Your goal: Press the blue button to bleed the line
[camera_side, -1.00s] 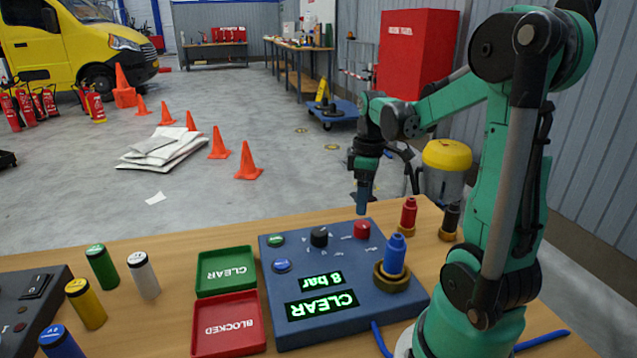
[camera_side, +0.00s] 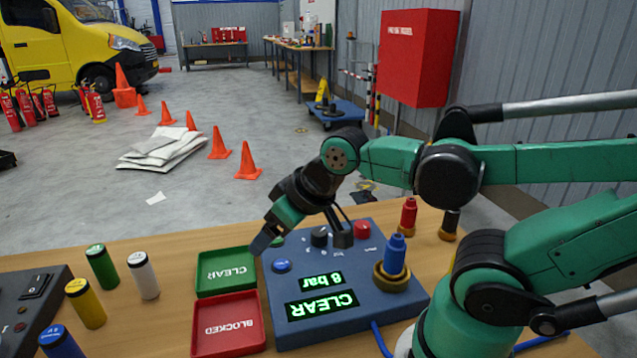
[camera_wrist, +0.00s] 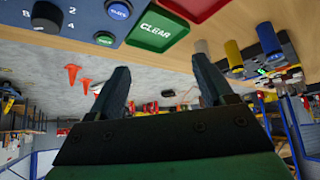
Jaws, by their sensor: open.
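The blue button (camera_side: 282,265) is on the left part of the blue-grey control panel (camera_side: 378,312), below the green button. It also shows at the top of the wrist view (camera_wrist: 118,9). My gripper (camera_side: 262,242) is tilted down to the left, over the panel's back left corner in the side view, and partly covers the green button (camera_side: 277,241). Its two dark fingers (camera_wrist: 160,72) are spread apart and empty in the wrist view. The gripper appears above and apart from the blue button. The panel displays read "CLEAR" (camera_side: 322,305) and "8 bar" (camera_side: 321,280).
A black knob (camera_side: 319,236) and a red button (camera_side: 362,229) share the panel. A blue plug (camera_side: 396,255) stands in a brass socket. Green (camera_side: 226,288) and red (camera_side: 228,345) trays lie left. Several coloured cylinders stand farther left; red (camera_side: 408,216) and black ones stand behind right.

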